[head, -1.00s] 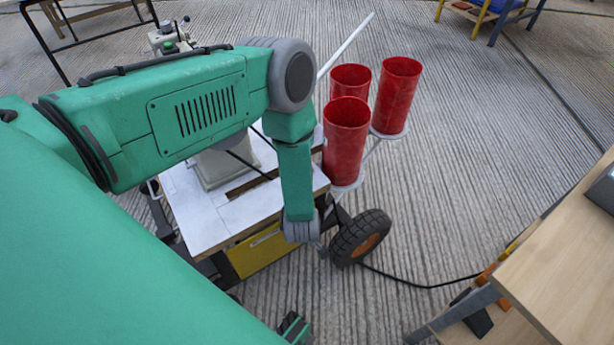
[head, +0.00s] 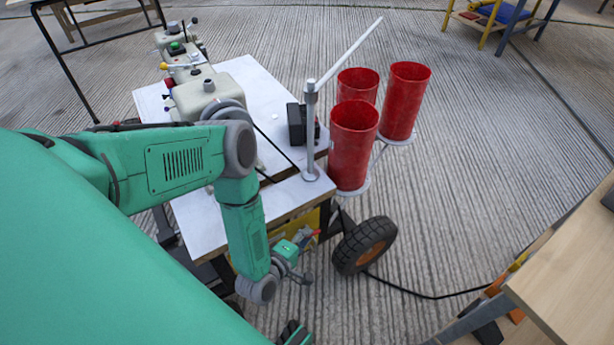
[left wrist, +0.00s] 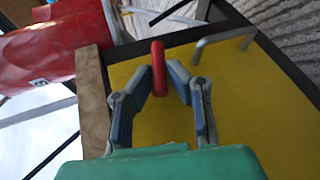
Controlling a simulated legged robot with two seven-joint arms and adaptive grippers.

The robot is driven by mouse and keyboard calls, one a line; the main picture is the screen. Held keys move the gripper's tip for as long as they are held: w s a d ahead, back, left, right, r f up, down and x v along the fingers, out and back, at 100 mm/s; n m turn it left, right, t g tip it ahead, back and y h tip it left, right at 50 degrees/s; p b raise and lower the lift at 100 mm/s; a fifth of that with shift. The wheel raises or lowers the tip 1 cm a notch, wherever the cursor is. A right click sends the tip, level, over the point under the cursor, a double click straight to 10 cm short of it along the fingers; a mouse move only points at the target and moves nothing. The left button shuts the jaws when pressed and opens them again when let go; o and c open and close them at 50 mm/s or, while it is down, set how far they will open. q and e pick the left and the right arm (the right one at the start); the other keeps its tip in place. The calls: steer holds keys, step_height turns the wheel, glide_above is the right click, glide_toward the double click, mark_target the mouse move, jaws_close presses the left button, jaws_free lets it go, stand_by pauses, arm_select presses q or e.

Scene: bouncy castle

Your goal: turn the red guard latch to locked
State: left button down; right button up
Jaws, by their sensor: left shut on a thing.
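The red guard latch (left wrist: 158,66) is a short red bar in front of a yellow panel (left wrist: 230,105) in the left wrist view. My left gripper (left wrist: 160,80) has its two fingers on either side of the latch and is shut on it. In the head view my left gripper (head: 304,238) is low at the front side of the cart, below the white top (head: 205,222), with a small red bit at its fingertips. The latch's base and any lock marking cannot be made out.
Red tubes (head: 352,145) stand at the cart's right corner beside a metal post (head: 311,130) with a long slanted bar. A wheel (head: 365,245) is just right of the gripper. A metal handle (left wrist: 225,42) sits on the panel. A wooden table (head: 575,265) stands right.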

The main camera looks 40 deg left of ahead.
arm_select(q)
steer(key=shift+s+a+f+n+t+b, duration=0.1)
steer(key=shift+a+f+n+t+b, duration=0.15)
steer(key=shift+t+b, duration=0.55)
steer(key=shift+a+f+n+t+b, duration=0.1)
steer(key=shift+f+n+t+b, duration=0.15)
steer(key=shift+t+b, duration=0.5)
steer(key=c, duration=1.6)
jaws_free()
steer(key=shift+o, duration=0.2)
steer(key=shift+d, duration=0.1)
steer(key=shift+s+d, duration=0.1)
steer(key=shift+s, duration=0.4)
steer(key=s, duration=1.1)
steer(key=shift+a+r, duration=0.2)
steer(key=shift+r, duration=0.15)
